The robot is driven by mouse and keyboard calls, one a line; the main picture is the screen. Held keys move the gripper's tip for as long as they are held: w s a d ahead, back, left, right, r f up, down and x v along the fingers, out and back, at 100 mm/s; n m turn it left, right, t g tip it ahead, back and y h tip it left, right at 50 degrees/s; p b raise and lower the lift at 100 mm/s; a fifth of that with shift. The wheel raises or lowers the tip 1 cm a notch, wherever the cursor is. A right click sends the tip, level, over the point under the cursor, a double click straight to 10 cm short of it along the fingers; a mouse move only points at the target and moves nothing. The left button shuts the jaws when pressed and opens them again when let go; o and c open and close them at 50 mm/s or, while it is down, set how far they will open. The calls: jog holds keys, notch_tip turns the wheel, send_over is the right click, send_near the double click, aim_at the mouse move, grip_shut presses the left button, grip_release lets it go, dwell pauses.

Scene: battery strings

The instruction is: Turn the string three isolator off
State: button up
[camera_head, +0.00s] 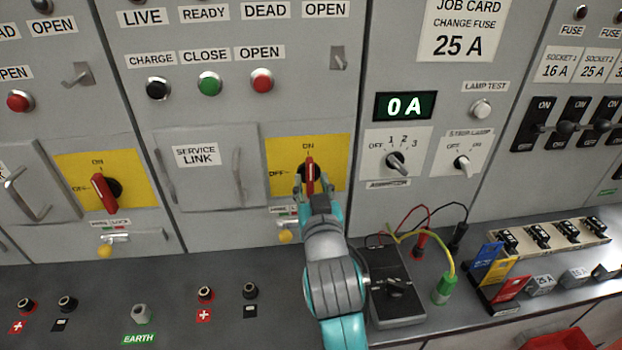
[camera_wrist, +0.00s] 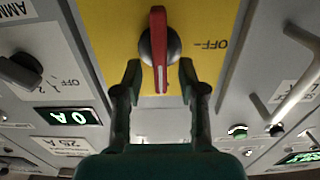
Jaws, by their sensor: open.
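The isolator (camera_head: 310,172) in front of my gripper has a red handle on a dark round knob, set on a yellow plate (camera_head: 337,160). Its handle stands upright, pointing at ON; OFF is to its left. No string number is readable on it. My gripper (camera_head: 312,192) is just in front of the handle's lower end. In the wrist view, turned upside down, the red handle (camera_wrist: 159,50) lies between the two open fingers (camera_wrist: 160,77). I cannot tell whether either finger touches it. The gripper hides part of the plate's lower edge.
A second red-handled isolator (camera_head: 104,193) is on the panel to the left. A yellow-tipped lock lever (camera_head: 286,236) sits below the near isolator. A service link door (camera_head: 208,170) with a handle is at left. A black meter box (camera_head: 393,290) with leads stands on the shelf at right.

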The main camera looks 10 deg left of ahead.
jog(key=shift+x, duration=0.95)
grip_shut()
